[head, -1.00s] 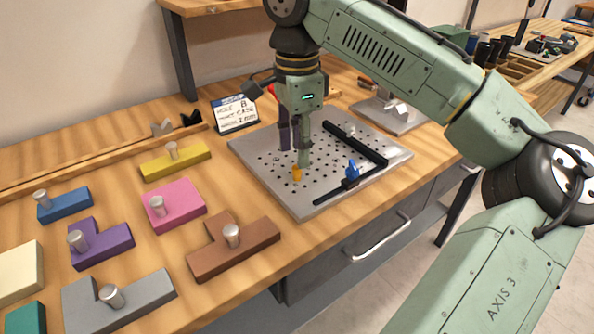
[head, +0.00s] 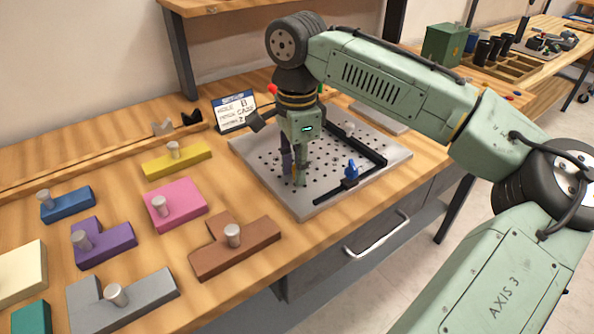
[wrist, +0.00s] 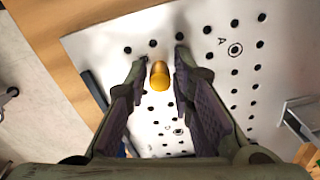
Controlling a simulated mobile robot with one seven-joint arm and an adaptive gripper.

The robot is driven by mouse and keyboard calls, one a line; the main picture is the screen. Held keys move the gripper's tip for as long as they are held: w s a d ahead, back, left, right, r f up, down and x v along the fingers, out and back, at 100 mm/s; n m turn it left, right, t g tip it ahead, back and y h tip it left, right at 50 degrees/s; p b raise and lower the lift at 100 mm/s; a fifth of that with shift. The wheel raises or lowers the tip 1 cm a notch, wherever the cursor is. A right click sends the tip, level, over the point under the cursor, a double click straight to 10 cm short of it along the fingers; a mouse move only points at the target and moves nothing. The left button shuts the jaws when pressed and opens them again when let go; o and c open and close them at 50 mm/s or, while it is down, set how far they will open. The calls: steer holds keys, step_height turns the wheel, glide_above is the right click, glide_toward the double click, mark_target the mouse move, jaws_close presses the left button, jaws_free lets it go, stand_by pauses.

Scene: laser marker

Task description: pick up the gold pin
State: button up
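The gold pin (wrist: 159,75) stands in the perforated metal plate, which shows in the wrist view (wrist: 110,62) and in the head view (head: 311,208). In the wrist view the pin lies between the fingertips of my gripper (wrist: 161,66), with a gap on each side. The fingers are open and hold nothing. In the head view my gripper (head: 294,180) points down over the front left part of the plate, fingertips low and close to its surface. There the fingers hide most or all of the pin.
A black L-shaped fence (head: 372,156) and a blue clamp (head: 351,171) stand on the plate, right of my gripper. A label card (head: 233,112) stands behind it. Knobbed coloured blocks, such as the pink one (head: 177,204) and brown one (head: 245,252), lie left and in front.

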jaws_close()
steer(key=shift+r, duration=0.15)
steer(key=shift+r, duration=0.65)
steer(key=shift+s+d+r+b, duration=0.15)
steer(key=shift+r+b, duration=0.15)
steer(key=shift+r, duration=0.15)
steer(key=shift+s+d+r+b, duration=0.1)
steer(key=shift+r+b, duration=0.2)
steer(key=shift+r, duration=0.15)
steer(key=s+d+r+b, duration=0.1)
steer(key=s+d+b, duration=0.1)
steer(key=s+d, duration=0.7)
steer(key=s, duration=0.3)
steer(key=shift+d+r, duration=0.35)
